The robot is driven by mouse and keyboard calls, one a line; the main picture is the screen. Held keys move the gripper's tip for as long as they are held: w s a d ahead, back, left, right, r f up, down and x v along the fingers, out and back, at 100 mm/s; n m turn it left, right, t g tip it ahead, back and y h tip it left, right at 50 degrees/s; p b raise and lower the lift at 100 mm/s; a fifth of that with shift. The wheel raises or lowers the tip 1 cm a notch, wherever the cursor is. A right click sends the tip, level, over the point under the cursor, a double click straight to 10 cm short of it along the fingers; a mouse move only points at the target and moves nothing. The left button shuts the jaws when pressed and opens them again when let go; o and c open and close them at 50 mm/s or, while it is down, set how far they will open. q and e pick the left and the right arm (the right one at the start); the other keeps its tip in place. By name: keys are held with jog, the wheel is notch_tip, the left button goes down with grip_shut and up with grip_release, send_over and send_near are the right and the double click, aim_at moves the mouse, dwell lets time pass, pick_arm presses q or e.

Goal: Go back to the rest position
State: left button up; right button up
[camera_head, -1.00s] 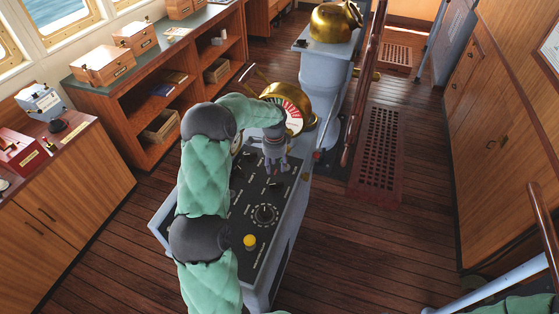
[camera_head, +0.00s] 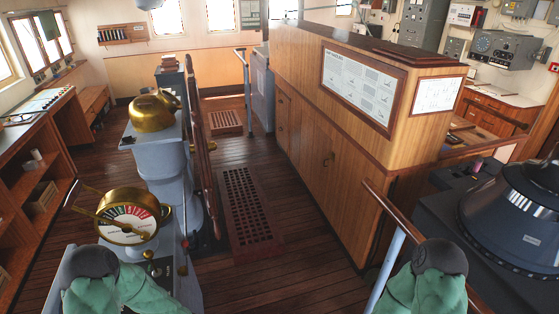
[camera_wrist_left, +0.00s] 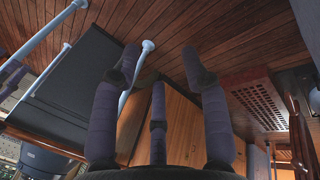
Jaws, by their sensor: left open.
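My left gripper (camera_wrist_left: 160,64) shows in the left wrist view with its dark fingers spread apart. It is open and nothing is between the fingers. Wooden floor and a cabinet front show behind them. In the head view, parts of my two green-sleeved arms show at the bottom edge, one at the lower left and one at the lower right. Neither hand is visible in the head view. My right gripper is out of view.
A brass engine telegraph (camera_head: 127,215) stands near my left arm, with a brass-topped pedestal (camera_head: 155,110) behind it. A wooden handrail (camera_head: 396,216) is near my right arm. A dark round console (camera_head: 515,215) stands at right. Floor around the red grating (camera_head: 248,212) is clear.

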pick_arm(q)
jog(key=s+d+f+n, duration=0.2)
jog(key=s+d+n, duration=0.3)
jog(key=s, duration=0.7)
notch_tip(320, 180, down, 13)
jog(key=w+d+m+b, duration=0.2)
jog(key=b, duration=1.3)
jog(key=shift+w+d, duration=0.2)
jog(key=shift+d, duration=0.2)
